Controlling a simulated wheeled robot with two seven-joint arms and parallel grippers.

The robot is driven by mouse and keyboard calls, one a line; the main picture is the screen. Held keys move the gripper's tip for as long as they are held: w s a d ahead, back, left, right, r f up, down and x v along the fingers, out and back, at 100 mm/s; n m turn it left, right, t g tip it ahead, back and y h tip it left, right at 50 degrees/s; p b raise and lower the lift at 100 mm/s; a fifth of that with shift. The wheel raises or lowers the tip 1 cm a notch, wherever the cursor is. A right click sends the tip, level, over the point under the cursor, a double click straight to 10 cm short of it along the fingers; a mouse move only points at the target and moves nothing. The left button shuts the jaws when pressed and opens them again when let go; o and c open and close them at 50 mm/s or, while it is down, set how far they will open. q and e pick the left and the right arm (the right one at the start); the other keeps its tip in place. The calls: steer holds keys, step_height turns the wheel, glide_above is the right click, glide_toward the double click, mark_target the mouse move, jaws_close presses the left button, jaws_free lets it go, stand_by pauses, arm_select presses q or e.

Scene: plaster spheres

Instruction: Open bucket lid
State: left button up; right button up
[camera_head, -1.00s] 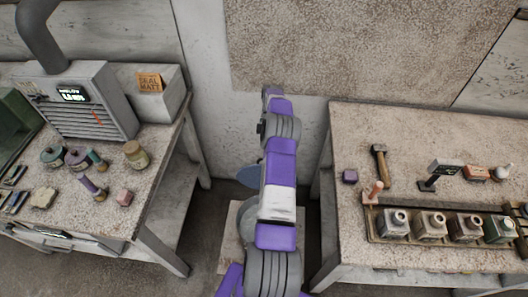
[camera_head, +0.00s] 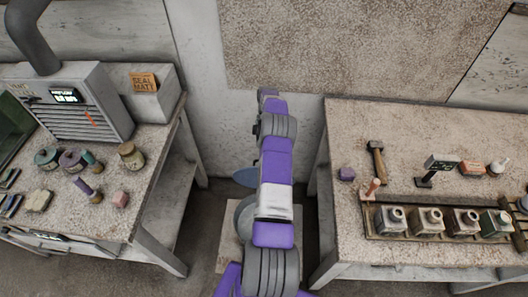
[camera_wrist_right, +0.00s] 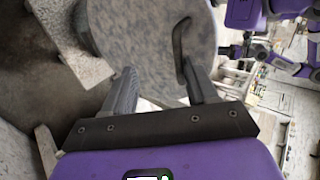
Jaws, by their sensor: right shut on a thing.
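The bucket lid (camera_wrist_right: 145,35) is a round, mottled grey disc with a dark bar handle (camera_wrist_right: 178,38). It fills the upper middle of the right wrist view. My right gripper (camera_wrist_right: 163,82) is shut on the lid, its fingers wide apart at the lid's near side. The exact contact is hard to see. In the head view a blue-grey disc edge (camera_head: 246,177) shows left of my purple arm, which hides my right gripper there. A grey curved rim (camera_head: 233,215), seemingly the bucket, shows lower down on a pale stand (camera_head: 229,250). My left gripper is not in view.
The left bench (camera_head: 150,190) holds a grey machine (camera_head: 85,105), jars and small tools. The right bench (camera_head: 345,225) holds a hammer (camera_head: 376,160) and a rack of several bottles (camera_head: 427,222). The gap between the benches holds the stand.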

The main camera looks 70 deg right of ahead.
step_height(320, 180, up, 10)
steer(key=p, duration=0.3)
stand_by(0.8)
